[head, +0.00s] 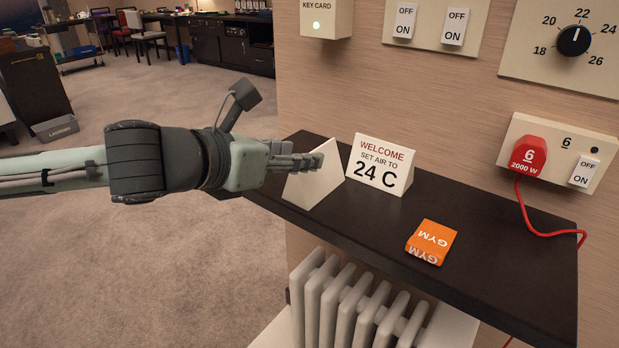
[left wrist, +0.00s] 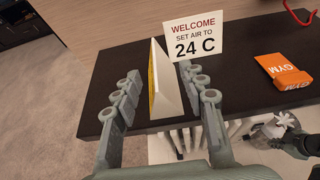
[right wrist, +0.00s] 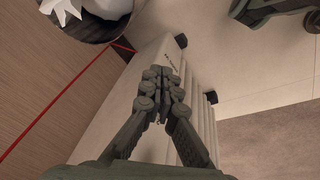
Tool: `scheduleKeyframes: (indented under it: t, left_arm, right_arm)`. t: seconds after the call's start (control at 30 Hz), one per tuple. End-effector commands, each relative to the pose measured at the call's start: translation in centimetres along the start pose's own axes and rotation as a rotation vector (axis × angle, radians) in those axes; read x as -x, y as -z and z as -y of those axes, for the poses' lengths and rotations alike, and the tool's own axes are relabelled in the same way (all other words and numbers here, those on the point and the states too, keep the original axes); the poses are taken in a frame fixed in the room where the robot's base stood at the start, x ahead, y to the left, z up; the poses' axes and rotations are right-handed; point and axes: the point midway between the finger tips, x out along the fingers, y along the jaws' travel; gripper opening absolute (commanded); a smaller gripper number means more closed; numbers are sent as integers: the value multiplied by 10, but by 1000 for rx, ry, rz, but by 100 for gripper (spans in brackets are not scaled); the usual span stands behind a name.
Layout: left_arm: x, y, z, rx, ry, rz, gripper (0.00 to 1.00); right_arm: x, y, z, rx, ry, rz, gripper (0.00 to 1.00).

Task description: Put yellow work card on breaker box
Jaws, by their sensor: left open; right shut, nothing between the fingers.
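A tent-shaped card (head: 318,181) stands on the dark shelf, showing a blank white face in the head view. The left wrist view shows a yellow face (left wrist: 152,82) on its left side and a white face on its right. My left gripper (head: 305,161) is open, its fingers on either side of the card; I cannot tell whether they touch it. The same gripper (left wrist: 162,90) fills the lower left wrist view. My right gripper (right wrist: 165,77) is shut and empty, low near the radiator. I see nothing clearly identifiable as a breaker box.
A white welcome sign (head: 380,168) stands just right of the card. An orange GYM block (head: 432,241) lies on the dark shelf (head: 490,265). A red plug (head: 528,148) with a red cord is at the wall. A white radiator (head: 345,305) is below.

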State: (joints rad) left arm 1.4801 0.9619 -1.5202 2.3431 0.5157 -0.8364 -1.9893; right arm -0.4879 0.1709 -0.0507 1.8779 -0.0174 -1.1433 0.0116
Motion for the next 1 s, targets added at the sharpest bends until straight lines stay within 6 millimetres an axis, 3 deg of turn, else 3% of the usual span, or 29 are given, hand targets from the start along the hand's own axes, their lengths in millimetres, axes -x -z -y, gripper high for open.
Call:
scheduleKeyframes:
  t: [0.43,0.77,1.0]
  left_arm:
    - [-60,0,-7,-1,2,3,42]
    - [-69,0,-7,-2,1,5,42]
    - [-69,0,-7,-1,1,5,15]
  right_arm:
    - [6,7,-1,0,-3,-12,0]
    - [8,10,-2,-1,-4,-14,0]
    - [7,9,-2,-1,-5,-13,0]
